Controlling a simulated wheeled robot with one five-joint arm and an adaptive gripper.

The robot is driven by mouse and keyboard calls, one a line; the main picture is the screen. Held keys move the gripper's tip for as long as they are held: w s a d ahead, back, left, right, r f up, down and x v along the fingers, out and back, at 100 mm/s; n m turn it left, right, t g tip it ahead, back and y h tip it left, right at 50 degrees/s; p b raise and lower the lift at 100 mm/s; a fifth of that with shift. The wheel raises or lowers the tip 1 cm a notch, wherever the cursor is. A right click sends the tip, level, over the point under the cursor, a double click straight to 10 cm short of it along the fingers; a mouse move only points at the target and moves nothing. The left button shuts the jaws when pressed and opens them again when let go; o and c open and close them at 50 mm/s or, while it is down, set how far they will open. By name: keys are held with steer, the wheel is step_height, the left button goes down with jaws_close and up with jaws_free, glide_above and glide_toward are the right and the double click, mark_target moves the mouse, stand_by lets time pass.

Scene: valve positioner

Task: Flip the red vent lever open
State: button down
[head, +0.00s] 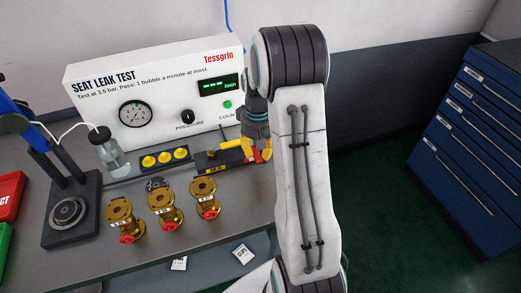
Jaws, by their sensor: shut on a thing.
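The red vent lever (267,148) shows as a small red piece at the right end of a dark block (213,161) on the bench, in front of the test panel. My gripper (256,151) reaches down at this lever, with its yellowish fingers closed on it. My arm hides part of the area to the right, so the lever's full shape and exact angle cannot be told. A yellow handle (231,145) lies on the same block, just left of my gripper.
The white seat leak test panel (150,95) stands behind, with a gauge (135,114). Three brass valves (162,211) with red handwheels stand in front. A glass bottle (110,154) and a clamp stand (68,210) are on the left. A blue drawer cabinet (470,140) stands right, past open floor.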

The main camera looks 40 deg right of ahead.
mark_target(257, 153)
steer(key=shift+s+a+f, duration=0.1)
stand_by(0.4)
steer(key=c, duration=0.8)
jaws_free()
steer(key=shift+c, duration=0.2)
steer(key=shift+r, duration=0.2)
step_height(257, 153, up, 12)
steer(key=shift+f, duration=0.15)
